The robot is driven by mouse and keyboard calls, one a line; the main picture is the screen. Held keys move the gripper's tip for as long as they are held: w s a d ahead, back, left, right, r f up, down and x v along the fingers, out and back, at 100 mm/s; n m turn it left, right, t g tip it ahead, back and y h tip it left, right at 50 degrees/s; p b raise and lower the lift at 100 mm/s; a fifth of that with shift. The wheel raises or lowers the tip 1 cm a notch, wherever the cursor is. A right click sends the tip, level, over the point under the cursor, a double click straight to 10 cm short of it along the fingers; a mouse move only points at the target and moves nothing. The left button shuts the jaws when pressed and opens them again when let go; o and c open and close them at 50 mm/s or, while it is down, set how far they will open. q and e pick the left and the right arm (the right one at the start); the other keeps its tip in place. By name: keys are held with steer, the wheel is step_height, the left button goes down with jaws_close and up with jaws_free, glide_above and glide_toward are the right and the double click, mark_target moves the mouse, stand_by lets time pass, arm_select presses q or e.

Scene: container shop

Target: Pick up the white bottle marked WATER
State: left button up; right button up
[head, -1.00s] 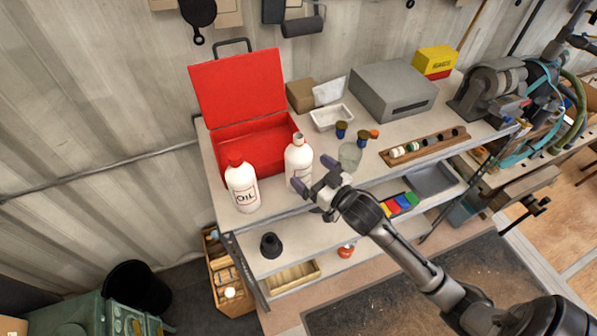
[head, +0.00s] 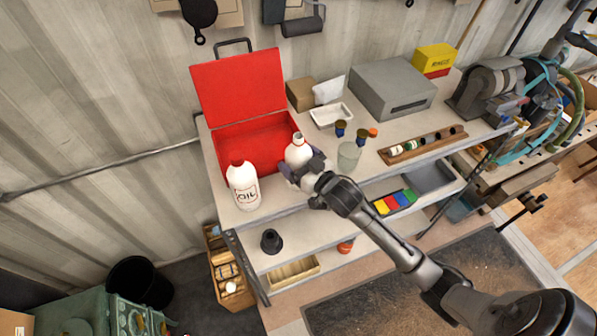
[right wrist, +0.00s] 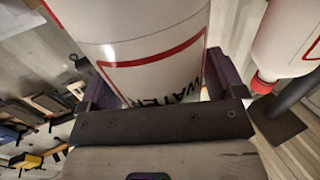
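The white bottle marked WATER (head: 298,153) stands upright on the bench in front of the red toolbox. In the right wrist view the bottle (right wrist: 150,60) fills the middle, with a red-framed label reading WATER, partly hidden by the gripper. My right gripper (head: 303,165) is at the bottle, with one finger on each side of its body. The fingers also show in the right wrist view (right wrist: 165,85). I cannot tell whether they press on the bottle. My left gripper is not in view.
A white OIL bottle (head: 243,187) with a red cap stands close on the left. The open red toolbox (head: 238,88) is behind. A clear glass (head: 348,157), small dark-capped jars and a white tray (head: 331,115) are to the right. A black cone (head: 271,242) sits on a lower shelf.

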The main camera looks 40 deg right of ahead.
mark_target(306, 156)
steer(key=c, duration=1.1)
steer(key=shift+r, duration=0.15)
steer(key=shift+r, duration=0.15)
steer(key=shift+r+b, duration=0.45)
steer(key=shift+r, duration=1.2)
steer(key=shift+s+d+r+b, duration=0.45)
steer(key=shift+s+d+r, duration=0.55)
steer(key=shift+d, duration=0.75)
steer(key=shift+s+d+r+b, duration=0.45)
steer(key=shift+s+d+r, duration=0.2)
steer(key=shift+d+r, duration=0.9)
steer(key=shift+s+d+r+b, duration=0.45)
steer(key=shift+s+d+r, duration=0.45)
steer(key=shift+d, duration=1)
steer(key=shift+r, duration=0.1)
